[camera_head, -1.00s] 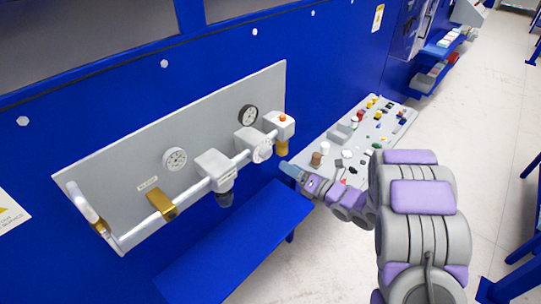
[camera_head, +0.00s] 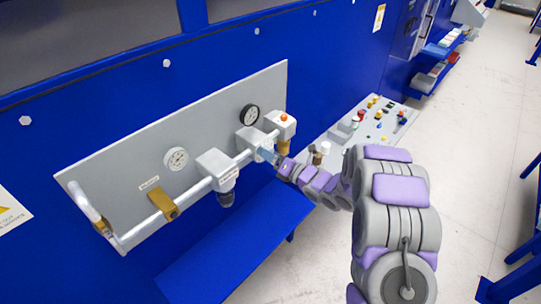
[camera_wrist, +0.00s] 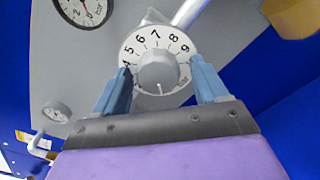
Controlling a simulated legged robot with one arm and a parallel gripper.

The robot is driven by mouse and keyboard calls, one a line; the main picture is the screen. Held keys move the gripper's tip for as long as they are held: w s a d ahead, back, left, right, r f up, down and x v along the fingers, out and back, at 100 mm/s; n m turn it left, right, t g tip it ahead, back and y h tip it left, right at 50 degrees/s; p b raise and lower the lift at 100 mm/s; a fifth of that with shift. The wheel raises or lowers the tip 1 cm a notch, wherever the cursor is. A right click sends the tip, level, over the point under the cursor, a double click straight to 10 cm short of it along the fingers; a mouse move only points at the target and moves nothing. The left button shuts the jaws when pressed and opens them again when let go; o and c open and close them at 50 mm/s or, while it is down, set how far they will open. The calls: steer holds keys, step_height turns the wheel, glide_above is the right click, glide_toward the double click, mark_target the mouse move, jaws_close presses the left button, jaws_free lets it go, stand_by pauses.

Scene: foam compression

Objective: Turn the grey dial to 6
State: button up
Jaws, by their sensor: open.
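The grey dial (camera_wrist: 157,70) is a round grey knob on a white numbered face. In the wrist view the numbers 4 to 9 show around its left, top and right sides. A thin white line on the knob points down, away from the 6 at upper left. My gripper (camera_wrist: 161,66) is open, with one blue finger on each side of the knob; contact cannot be told. In the head view my gripper (camera_head: 266,154) is at the dial's place on the pipe and hides most of it.
A blue shelf (camera_head: 225,250) juts out below. A board with buttons (camera_head: 365,135) stands to the right.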

steer(key=shift+c, duration=0.5)
steer(key=c, duration=1)
steer(key=shift+o, duration=0.2)
steer(key=shift+d, duration=0.1)
